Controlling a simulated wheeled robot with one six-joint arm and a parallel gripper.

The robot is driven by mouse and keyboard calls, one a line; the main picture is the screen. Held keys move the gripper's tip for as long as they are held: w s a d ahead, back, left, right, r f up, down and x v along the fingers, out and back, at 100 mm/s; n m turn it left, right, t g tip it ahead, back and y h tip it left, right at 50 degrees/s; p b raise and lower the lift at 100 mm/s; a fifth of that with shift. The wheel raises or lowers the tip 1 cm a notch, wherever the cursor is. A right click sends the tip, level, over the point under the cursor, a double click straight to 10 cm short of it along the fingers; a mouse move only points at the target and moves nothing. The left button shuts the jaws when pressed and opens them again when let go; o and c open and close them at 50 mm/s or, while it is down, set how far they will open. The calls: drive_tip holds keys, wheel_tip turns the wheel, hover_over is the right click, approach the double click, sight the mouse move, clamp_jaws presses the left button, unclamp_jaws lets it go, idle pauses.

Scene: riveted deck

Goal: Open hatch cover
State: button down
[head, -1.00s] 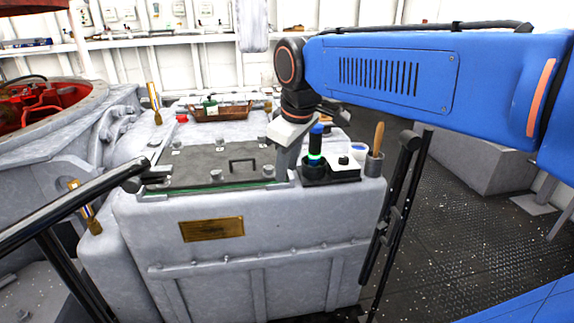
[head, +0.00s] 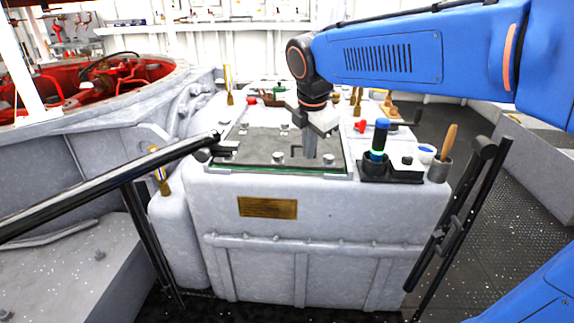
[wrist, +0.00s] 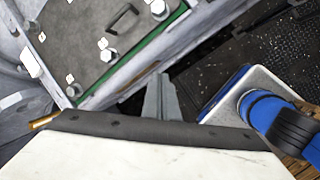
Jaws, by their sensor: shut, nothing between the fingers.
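The hatch cover (head: 262,146) is a dark grey flat plate with a green edge, lying flat and closed on top of a light grey metal housing (head: 325,208). Several bolts or knobs sit around its rim. A dark bar handle (wrist: 122,20) stands on the plate in the wrist view. In the head view the handle (head: 294,152) is partly hidden by my gripper. My gripper (head: 310,153) points down over the right part of the cover, shut and empty. In the wrist view its fingers (wrist: 161,97) appear apart from the handle.
A black holder (head: 392,172) with a blue-capped bottle (head: 379,138) and a cup with a wooden-handled tool (head: 440,168) stand right of the cover. A black handrail (head: 100,183) crosses at left. A basket (head: 272,99) stands behind. Dark deck floor is free at right.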

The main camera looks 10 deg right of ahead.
drive_tip(key=w+a+f+n, duration=0.1)
drive_tip(key=w+a+n, duration=0.4)
drive_tip(key=n, duration=0.4)
drive_tip(key=x, duration=0.7)
drive_tip(key=w+x, duration=0.1)
drive_tip(key=x, duration=0.2)
drive_tip(key=shift+w+d+f, duration=0.1)
drive_tip(key=shift+w+f, duration=0.05)
drive_tip(key=shift+f, duration=0.05)
drive_tip(key=shift+w+d, duration=0.2)
drive_tip(key=shift+w, duration=0.45)
